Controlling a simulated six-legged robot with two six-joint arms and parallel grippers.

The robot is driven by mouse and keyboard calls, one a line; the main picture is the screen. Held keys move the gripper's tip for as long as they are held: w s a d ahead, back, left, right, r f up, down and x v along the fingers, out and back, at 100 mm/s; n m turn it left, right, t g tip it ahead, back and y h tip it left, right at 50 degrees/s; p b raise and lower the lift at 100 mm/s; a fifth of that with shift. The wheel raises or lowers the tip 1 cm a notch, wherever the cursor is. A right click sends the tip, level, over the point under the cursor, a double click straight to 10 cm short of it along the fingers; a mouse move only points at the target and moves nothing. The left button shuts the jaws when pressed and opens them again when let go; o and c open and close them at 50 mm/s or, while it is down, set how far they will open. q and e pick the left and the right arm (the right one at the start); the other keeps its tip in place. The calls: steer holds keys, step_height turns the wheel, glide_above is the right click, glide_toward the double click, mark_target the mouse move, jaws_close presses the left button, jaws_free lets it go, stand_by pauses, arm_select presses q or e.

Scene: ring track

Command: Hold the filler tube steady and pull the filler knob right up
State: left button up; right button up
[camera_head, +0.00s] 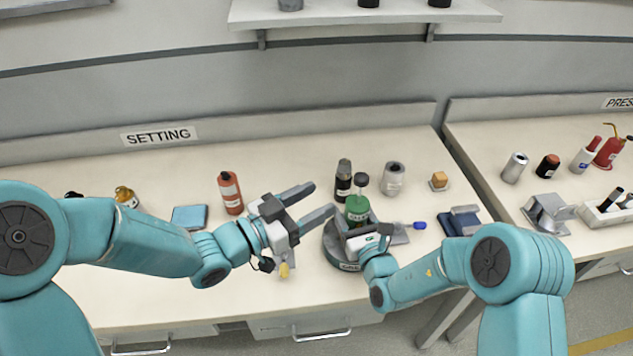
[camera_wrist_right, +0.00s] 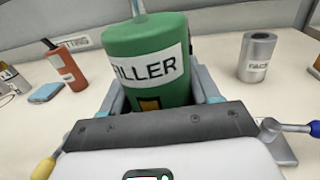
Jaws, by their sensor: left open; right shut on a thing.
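The green filler tube (camera_head: 357,209) stands upright near the front of the bench, and its label reads FILLER in the right wrist view (camera_wrist_right: 140,45). A dark round filler knob (camera_head: 361,180) sits above it on a thin rod; the right wrist view shows only the rod (camera_wrist_right: 138,8). My right gripper (camera_head: 356,228) is shut on the tube, one finger on each side. My left gripper (camera_head: 323,198) is open and empty, left of the tube, its fingers pointing right towards the tube and knob, apart from both.
A dark round base (camera_head: 333,250) lies under the tube. A red bottle (camera_head: 230,193) and a blue pad (camera_head: 190,217) are to the left.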

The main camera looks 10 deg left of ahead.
steer(key=o, duration=1.3)
steer(key=shift+s, duration=0.1)
